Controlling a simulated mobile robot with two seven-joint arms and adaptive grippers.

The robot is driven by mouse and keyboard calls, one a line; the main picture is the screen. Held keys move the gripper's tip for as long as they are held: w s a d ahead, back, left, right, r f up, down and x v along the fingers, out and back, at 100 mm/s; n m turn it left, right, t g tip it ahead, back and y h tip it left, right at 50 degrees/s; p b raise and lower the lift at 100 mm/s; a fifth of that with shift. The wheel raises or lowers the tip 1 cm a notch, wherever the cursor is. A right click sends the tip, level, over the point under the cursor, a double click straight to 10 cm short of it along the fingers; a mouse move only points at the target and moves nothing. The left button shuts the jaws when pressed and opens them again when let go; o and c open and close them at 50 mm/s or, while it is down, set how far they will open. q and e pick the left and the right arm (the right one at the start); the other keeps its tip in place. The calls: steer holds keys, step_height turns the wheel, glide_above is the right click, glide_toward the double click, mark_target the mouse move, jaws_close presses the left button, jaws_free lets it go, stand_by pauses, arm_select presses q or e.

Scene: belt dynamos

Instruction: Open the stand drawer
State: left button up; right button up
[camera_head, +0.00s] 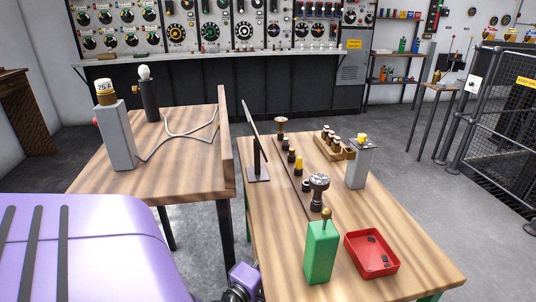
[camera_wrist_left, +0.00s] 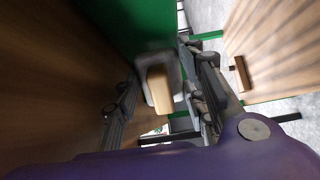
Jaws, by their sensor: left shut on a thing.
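In the left wrist view my left gripper (camera_wrist_left: 163,98) has its two dark fingers on either side of a pale tan handle (camera_wrist_left: 159,90) with a grey-white mount. It is shut on this handle. The handle sits against a green panel (camera_wrist_left: 125,25), which I take to be part of the stand; how far the drawer stands out cannot be told. My right gripper is in neither view.
On the table stand a green box (camera_head: 320,252), a red tray (camera_head: 371,254), a grey box (camera_head: 358,166) and a dark upright panel (camera_head: 253,135). A second wooden table (camera_head: 185,180) is at the left. A fenced cage (camera_head: 500,125) stands at the right. Grey floor shows between.

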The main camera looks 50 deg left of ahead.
arm_select(q)
steer(key=w+d, duration=0.1)
steer(key=w, duration=0.2)
steer(key=w+d, duration=0.2)
steer(key=w, duration=0.1)
steer(key=w+d, duration=0.1)
steer(key=w, duration=0.1)
steer(key=shift+w+d+p, duration=0.3)
steer(key=shift+w+p, duration=0.05)
steer(key=shift+w, duration=0.05)
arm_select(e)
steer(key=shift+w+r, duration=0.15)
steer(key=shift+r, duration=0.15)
